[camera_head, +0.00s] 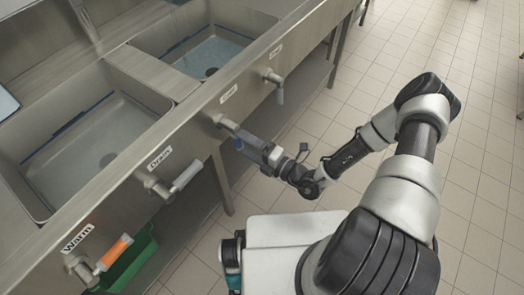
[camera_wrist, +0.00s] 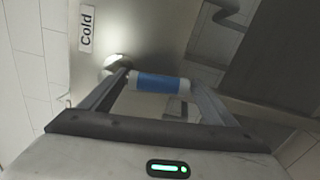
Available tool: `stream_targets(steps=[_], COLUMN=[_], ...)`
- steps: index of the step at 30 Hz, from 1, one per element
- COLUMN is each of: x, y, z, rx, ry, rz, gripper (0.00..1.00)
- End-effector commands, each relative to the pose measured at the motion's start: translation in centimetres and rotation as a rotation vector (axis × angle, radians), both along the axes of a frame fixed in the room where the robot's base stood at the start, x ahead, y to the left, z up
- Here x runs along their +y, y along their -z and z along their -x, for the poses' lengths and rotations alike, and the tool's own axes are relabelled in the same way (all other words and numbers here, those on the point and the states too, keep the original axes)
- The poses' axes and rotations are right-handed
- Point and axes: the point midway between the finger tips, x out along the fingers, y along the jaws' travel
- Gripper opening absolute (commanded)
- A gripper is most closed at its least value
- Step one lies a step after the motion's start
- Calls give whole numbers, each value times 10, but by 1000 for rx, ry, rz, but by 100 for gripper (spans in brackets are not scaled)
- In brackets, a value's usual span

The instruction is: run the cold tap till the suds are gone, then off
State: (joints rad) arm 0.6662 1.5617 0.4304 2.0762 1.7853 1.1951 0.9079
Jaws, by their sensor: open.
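The cold tap's lever (camera_wrist: 158,83) is white with a blue band; it shows in the wrist view below the "Cold" label (camera_wrist: 87,29). In the head view its blue part (camera_head: 238,143) is mostly hidden by my gripper (camera_head: 246,146). My gripper (camera_wrist: 160,90) is open, with one finger on each side of the lever; I cannot tell whether they touch it. The left basin (camera_head: 95,135) and the right basin (camera_head: 208,55) have dark blue lines on their walls. I make out no clear suds in either basin, and no running water.
A warm tap with an orange-banded lever (camera_head: 114,252) sits at the lower left, above a green bin (camera_head: 135,262). Drain levers (camera_head: 187,176) and (camera_head: 280,95) stick out from the steel front. A shelf and legs stand below. The tiled floor at right is clear.

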Motion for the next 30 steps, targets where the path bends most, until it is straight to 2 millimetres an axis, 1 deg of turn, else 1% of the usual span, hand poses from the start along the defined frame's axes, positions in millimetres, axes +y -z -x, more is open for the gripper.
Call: stream_targets(steps=[5, 12, 18, 21, 24, 30], x=[-28, -76, -109, -120, -127, -131], y=[-1, 0, 0, 0, 0, 0], z=[21, 58, 84, 93, 99, 103], rx=[3, 3, 3, 1, 3, 3], ry=[3, 5, 2, 2, 1, 0], rz=[2, 2, 2, 1, 2, 0], gripper=[81, 81, 81, 81, 81, 81])
